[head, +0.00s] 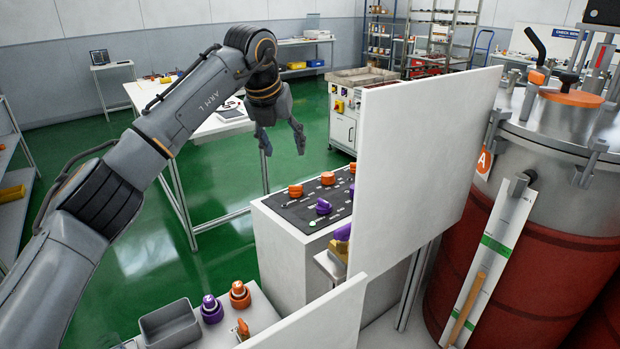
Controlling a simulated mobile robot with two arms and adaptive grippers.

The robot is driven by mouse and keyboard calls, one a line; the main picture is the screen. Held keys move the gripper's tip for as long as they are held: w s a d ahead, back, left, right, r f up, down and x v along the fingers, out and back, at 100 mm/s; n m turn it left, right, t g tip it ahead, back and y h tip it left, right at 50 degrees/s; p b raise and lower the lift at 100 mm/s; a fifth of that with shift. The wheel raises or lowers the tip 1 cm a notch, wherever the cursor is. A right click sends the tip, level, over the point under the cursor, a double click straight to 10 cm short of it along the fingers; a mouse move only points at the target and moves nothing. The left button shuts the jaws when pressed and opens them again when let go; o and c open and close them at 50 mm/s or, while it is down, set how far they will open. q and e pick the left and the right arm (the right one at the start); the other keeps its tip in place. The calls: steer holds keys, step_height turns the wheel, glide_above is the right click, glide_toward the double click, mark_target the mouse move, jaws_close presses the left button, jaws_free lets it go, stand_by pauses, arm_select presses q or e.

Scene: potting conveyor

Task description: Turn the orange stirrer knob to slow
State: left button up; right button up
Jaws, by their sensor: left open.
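A dark control panel (300,213) lies on top of a white cabinet (275,262) in the middle. It carries several orange knobs, one at the left (295,190), one in the middle (328,178) and one at the back right (352,168). A purple knob (323,207) is at its front. The panel labels are too small to read, so I cannot tell which orange knob is the stirrer's. My left gripper (283,147) is open and empty, fingers downward, above and behind the panel in the picture, apart from the knobs. My right gripper is not in view.
A large white board (425,160) hides the panel's right side. A second white board (310,318) stands in front. A red drum with a steel lid (540,130) is at the right. A grey bin (170,325) and loose purple and orange knobs (240,294) are at front left.

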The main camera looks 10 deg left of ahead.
arm_select(q)
steer(key=p, duration=0.2)
glide_toward(295, 186)
steer(key=shift+x, duration=0.95)
steer(key=p+x, duration=0.2)
steer(key=x, duration=0.4)
steer(key=shift+r, duration=0.1)
steer(key=shift+w+f, duration=0.15)
steer(key=shift+f, duration=0.35)
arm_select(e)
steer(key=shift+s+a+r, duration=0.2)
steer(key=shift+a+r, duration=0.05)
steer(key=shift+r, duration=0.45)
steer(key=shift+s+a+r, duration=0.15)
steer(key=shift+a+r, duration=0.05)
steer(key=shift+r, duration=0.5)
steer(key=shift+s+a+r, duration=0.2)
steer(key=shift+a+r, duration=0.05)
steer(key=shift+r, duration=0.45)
arm_select(q)
steer(key=c, duration=1)
steer(key=shift+c, duration=0.8)
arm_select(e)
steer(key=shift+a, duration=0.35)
